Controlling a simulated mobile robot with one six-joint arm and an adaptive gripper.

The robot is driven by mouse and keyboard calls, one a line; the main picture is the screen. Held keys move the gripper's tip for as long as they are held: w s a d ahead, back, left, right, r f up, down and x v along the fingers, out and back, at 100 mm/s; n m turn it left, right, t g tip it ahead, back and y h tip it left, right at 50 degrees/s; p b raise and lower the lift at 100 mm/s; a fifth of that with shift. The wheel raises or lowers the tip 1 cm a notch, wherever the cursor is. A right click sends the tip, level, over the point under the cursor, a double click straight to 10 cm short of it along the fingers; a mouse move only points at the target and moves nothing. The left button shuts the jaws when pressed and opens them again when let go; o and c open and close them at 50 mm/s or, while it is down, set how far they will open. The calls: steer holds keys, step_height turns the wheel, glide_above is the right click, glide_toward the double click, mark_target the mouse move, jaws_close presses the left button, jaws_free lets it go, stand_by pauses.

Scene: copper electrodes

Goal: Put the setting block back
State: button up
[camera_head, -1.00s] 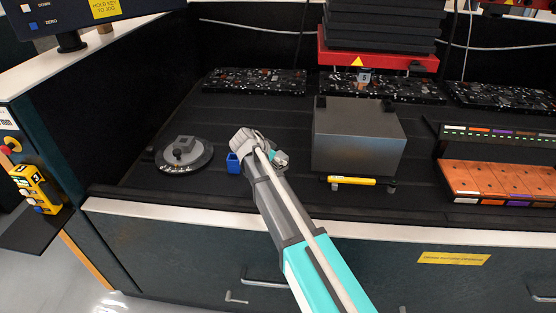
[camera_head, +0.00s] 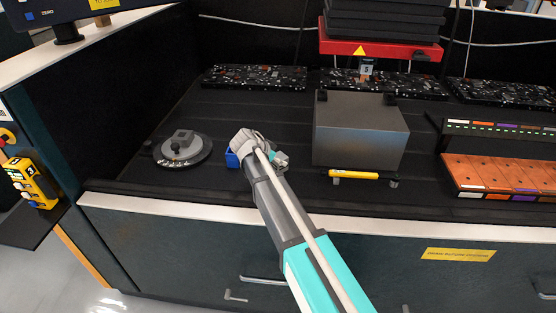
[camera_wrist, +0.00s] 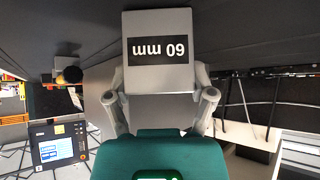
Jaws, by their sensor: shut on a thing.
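A grey block with a black label reading "60 mm", upside down in the wrist view (camera_wrist: 160,80), sits between the two fingers of my gripper (camera_wrist: 160,88). The fingers are shut on its sides. In the head view my gripper (camera_head: 272,156) is low over the black worktop, mostly hidden by my own arm, and the grey block cannot be made out there. A small blue object (camera_head: 232,159) shows just left of my wrist; whether it touches the gripper or the held block, I cannot tell.
A round grey base with a block and dark knob (camera_head: 183,149) stands to the left. A large grey metal box (camera_head: 360,137) with a yellow bar (camera_head: 354,174) before it stands to the right. Copper-coloured plates (camera_head: 502,172) lie far right. Worktop behind my gripper is clear.

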steer(key=o, duration=1.3)
steer(key=shift+c, duration=0.2)
steer(key=shift+r, duration=0.15)
steer(key=shift+p+v, duration=0.85)
steer(key=shift+v, duration=0.1)
steer(key=p+v, duration=0.7)
steer(key=v, duration=0.3)
